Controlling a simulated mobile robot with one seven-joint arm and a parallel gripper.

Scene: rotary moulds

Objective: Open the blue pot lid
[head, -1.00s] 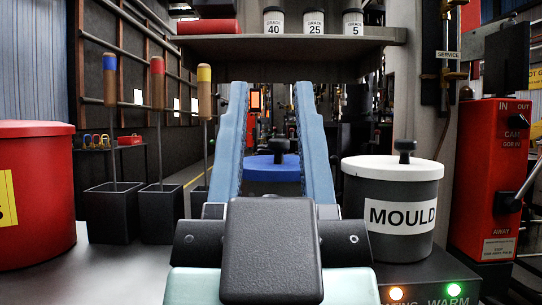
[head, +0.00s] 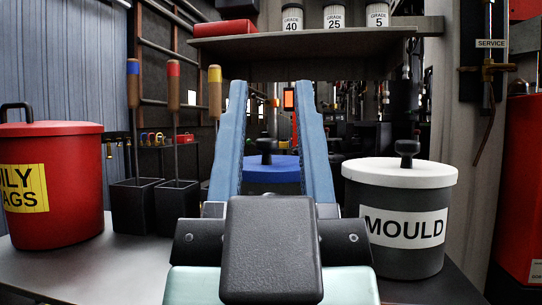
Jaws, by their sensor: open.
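The blue pot lid (head: 272,169) shows between the two long blue fingers of my gripper (head: 273,92), farther back on the bench. It is a round blue lid with a dark knob (head: 264,147) on top. I see no contact between the fingers and the lid.
A grey MOULD pot (head: 405,225) with a white lid stands close on the right. A red bin (head: 60,190) stands at the left, beside black holders (head: 135,205) with wooden-handled tools. A shelf (head: 315,50) with grade jars hangs above the fingers.

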